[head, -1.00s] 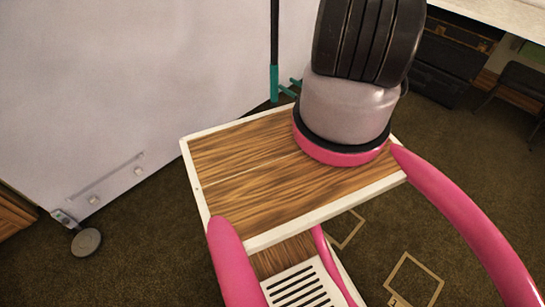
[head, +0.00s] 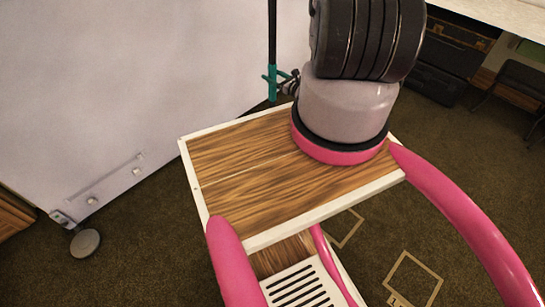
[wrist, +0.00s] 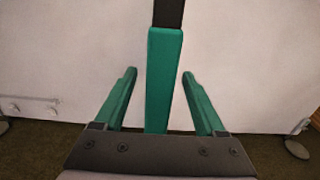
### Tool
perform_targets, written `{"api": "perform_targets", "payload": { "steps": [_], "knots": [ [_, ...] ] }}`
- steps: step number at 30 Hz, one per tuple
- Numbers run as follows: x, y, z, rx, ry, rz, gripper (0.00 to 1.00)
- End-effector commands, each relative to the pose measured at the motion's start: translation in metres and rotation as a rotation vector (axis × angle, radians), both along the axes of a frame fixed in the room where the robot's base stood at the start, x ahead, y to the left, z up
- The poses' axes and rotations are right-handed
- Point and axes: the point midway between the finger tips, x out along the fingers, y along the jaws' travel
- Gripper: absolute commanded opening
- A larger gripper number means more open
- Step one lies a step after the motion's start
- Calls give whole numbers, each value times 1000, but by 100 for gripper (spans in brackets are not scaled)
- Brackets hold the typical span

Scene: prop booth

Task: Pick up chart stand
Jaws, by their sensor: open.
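The chart stand shows as an upright pole, black above (head: 272,30) and teal lower down (head: 272,88), in front of the pale wall panel in the head view. In the wrist view its teal section (wrist: 163,95) stands upright between my gripper's two teal fingers, with a gap on each side. My gripper (wrist: 158,75) is open and holds nothing. In the head view my gripper (head: 272,76) is at the teal section, partly hidden behind my arm. The stand's lower end is hidden.
A pale panel (head: 110,80) on feet (head: 86,243) stands close behind the pole. Dark bags (head: 450,65) and a dark chair (head: 522,85) are at the back right. Brown carpet (head: 140,260) is open at the lower left.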

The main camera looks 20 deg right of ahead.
Motion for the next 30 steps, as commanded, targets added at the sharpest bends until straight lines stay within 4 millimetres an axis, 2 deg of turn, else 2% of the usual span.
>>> {"api": "perform_targets", "payload": {
  "steps": [7, 11, 12, 13, 30],
  "knots": [
    [1, 0, 0, 0, 0, -1, 72],
    [1, 0, 0, 0, 0, -1, 23],
    [1, 0, 0, 0, 0, -1, 7],
    [1, 0, 0, 0, 0, -1, 0],
    [1, 0, 0, 0, 0, -1, 0]
  ]
}}
